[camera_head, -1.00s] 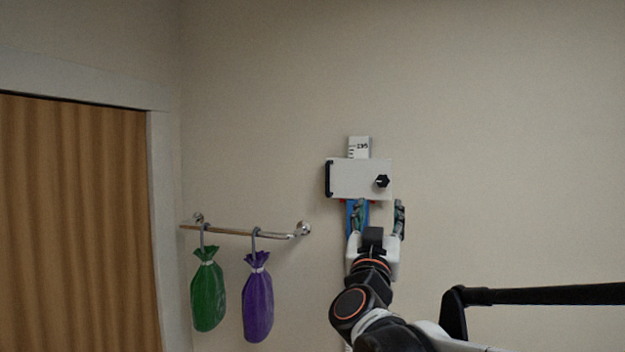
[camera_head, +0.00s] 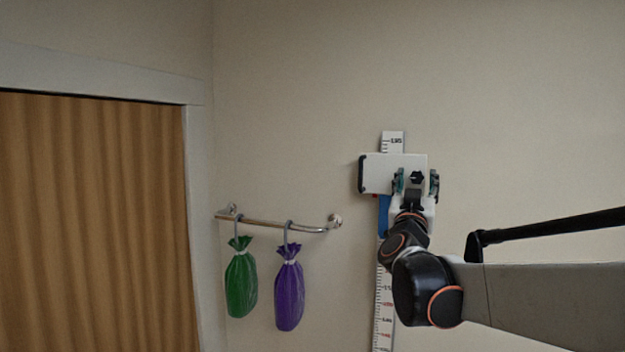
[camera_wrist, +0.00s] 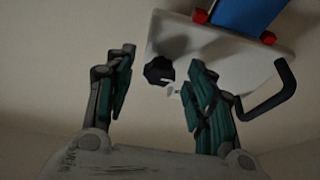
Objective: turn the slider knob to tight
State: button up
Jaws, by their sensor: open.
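The slider is a white box (camera_head: 376,174) on a vertical measuring scale (camera_head: 383,300) fixed to the wall. Its black knob (camera_head: 417,178) sits on the right part of the box face. In the wrist view the knob (camera_wrist: 159,70) shows dark and faceted, with a small white mark beside it. My gripper (camera_head: 416,181) is open around the knob's sides in the head view. In the wrist view the gripper's fingers (camera_wrist: 160,75) are apart, with the knob between their tips and no contact visible. Lettering by the knob is too small to read.
A black handle (camera_wrist: 268,98) stands out from the box's side. A blue part (camera_head: 384,214) with red corners lies below the box. A wall rail (camera_head: 275,224) holds a green bag (camera_head: 241,284) and a purple bag (camera_head: 289,290).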

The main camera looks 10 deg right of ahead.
jog(key=c, duration=1.1)
